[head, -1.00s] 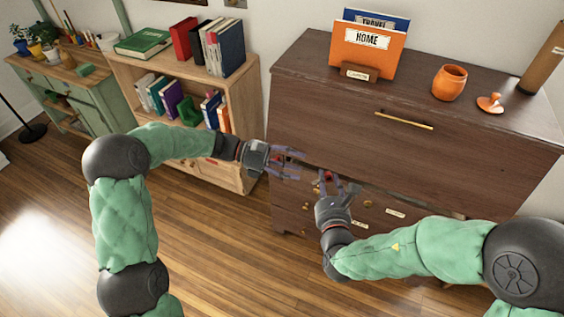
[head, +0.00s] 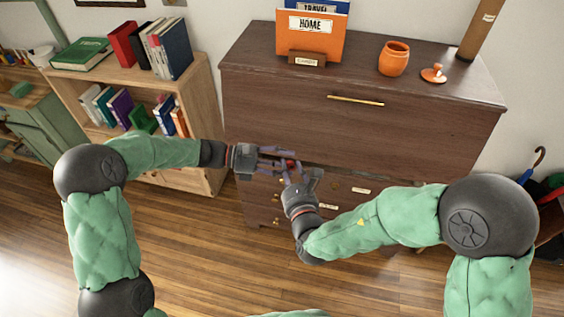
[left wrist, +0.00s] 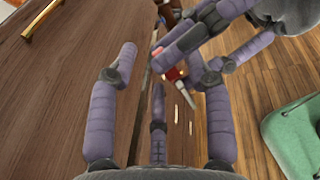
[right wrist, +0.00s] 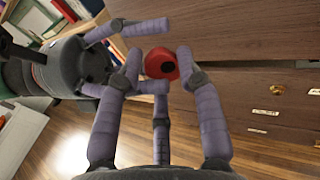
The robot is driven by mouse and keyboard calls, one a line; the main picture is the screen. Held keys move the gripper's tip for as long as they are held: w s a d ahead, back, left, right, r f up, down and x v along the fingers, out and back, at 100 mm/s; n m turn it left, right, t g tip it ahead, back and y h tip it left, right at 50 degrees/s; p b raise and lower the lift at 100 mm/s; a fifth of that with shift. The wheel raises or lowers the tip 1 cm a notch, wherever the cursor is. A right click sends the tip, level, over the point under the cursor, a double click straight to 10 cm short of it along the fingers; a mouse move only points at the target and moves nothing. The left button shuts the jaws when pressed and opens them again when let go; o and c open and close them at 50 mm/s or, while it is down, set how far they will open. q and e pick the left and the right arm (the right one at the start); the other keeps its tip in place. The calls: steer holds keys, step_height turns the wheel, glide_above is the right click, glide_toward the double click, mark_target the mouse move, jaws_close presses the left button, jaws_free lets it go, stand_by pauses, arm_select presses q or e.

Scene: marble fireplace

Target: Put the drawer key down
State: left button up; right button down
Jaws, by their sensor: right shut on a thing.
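The drawer key shows as a red piece with a dark spot (right wrist: 161,64) in the right wrist view. Its red part also shows in the left wrist view (left wrist: 174,73). My right gripper (head: 294,172) is shut on it in front of the dresser; the key's shaft is hard to make out. My left gripper (head: 274,160) is beside it at the left, fingers spread and pointing right. In the left wrist view, the right gripper's fingers reach in close to the left gripper's open fingers (left wrist: 165,70). Whether the left fingers touch the key I cannot tell.
The dark wooden dresser (head: 290,110) stands just behind both grippers. On its top are an orange HOME folder holder (head: 309,45), an orange jar (head: 394,58) and its lid (head: 433,74). A bookshelf (head: 205,110) stands at the left. The dresser top's middle front is clear.

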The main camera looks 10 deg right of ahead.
arm_select(q)
steer(key=shift+w, duration=0.1)
jaws_close()
arm_select(e)
steer(key=c, duration=1)
jaws_free()
steer(key=shift+o, duration=1.3)
arm_select(q)
steer(key=shift+r, duration=0.1)
arm_select(e)
steer(key=shift+s+a+f, duration=0.1)
